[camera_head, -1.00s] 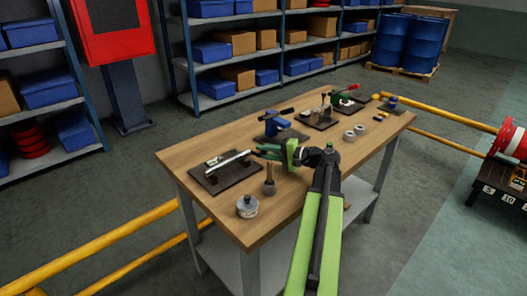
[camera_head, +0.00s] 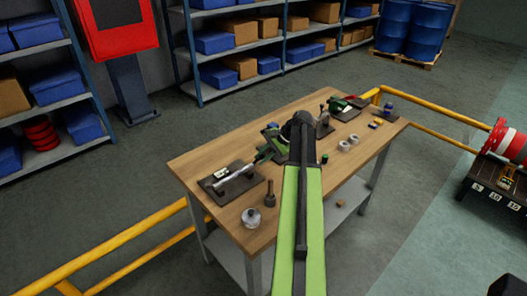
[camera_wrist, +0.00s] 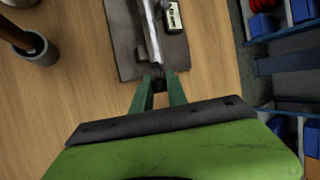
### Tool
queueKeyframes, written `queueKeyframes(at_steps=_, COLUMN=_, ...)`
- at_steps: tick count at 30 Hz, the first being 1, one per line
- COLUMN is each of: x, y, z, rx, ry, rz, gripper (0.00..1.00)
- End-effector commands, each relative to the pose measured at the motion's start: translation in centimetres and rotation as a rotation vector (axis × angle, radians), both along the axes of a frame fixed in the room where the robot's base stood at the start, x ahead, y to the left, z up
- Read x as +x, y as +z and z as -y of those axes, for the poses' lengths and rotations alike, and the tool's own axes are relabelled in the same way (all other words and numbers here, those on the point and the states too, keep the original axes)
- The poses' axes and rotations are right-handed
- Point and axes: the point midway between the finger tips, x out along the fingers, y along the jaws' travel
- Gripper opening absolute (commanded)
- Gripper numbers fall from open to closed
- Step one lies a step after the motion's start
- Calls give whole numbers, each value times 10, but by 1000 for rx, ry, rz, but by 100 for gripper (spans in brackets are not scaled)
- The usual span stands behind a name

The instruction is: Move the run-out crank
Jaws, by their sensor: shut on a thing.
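The run-out crank appears to be the long silver bar (camera_head: 236,173) over a dark base plate (camera_head: 215,193) at the left end of the wooden bench. It also shows in the wrist view as a silver bar (camera_wrist: 152,35) running away from my fingers. My gripper (camera_head: 262,157) has green fingers and is shut on the bar's dark end, nearest the middle of the bench. In the wrist view the gripper fingertips (camera_wrist: 158,82) meet around that end, which they partly hide. A small pale block (camera_wrist: 173,15) sits on the plate beside the bar.
A dark-handled tool in a grey holder (camera_head: 270,200) and a round metal lidded pot (camera_head: 252,217) stand near the front edge. Grey rings (camera_head: 344,146) and other fixtures lie to the right. Yellow rails (camera_head: 130,237) pass behind the bench's left side.

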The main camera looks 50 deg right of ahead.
Motion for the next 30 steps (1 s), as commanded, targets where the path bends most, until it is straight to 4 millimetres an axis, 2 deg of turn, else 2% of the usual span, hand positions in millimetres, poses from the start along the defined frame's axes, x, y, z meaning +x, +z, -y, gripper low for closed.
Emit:
queueKeyframes(at_steps=1, x=6, y=8, z=1, rx=3, ry=4, rz=-44, gripper=0)
queueKeyframes(at_steps=15, x=20, y=6, z=2, rx=28, ry=3, rz=-406, gripper=0)
queueKeyframes(at_steps=30, x=23, y=6, z=0, rx=38, ry=3, rz=-536, gripper=0)
